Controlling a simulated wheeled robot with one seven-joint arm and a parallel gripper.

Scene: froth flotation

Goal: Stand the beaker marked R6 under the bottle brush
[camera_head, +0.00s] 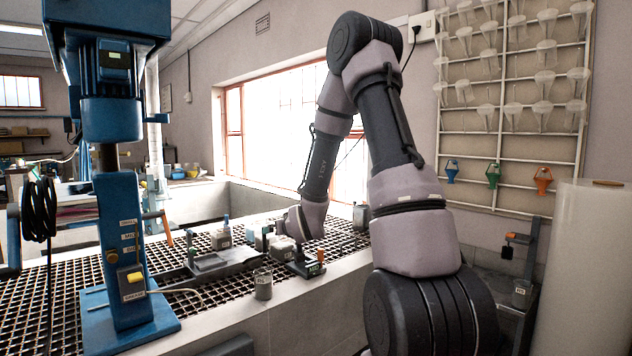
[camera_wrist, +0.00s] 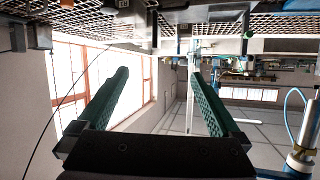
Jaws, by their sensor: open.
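Several small grey beakers show in the head view, and I cannot read R6 on any of them. One labelled beaker (camera_head: 263,286) stands at the front edge of the grating. Another grey container (camera_head: 222,239) stands further back, and a third beaker (camera_head: 361,216) is right of my forearm. A labelled beaker (camera_head: 522,292) sits low on a dark stand at the right. I cannot make out the bottle brush for certain. My gripper (camera_wrist: 160,76) is open, with its two green fingers apart and nothing between them. In the head view it is low over the grating, partly hidden by my wrist.
A blue machine (camera_head: 125,245) stands on the grating (camera_head: 215,290) at left. A grey tray (camera_head: 215,262) and a small dark stand with an orange-red part (camera_head: 310,268) are near my gripper. The dark stand (camera_head: 527,255) at right is beside a white cylinder (camera_head: 590,270).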

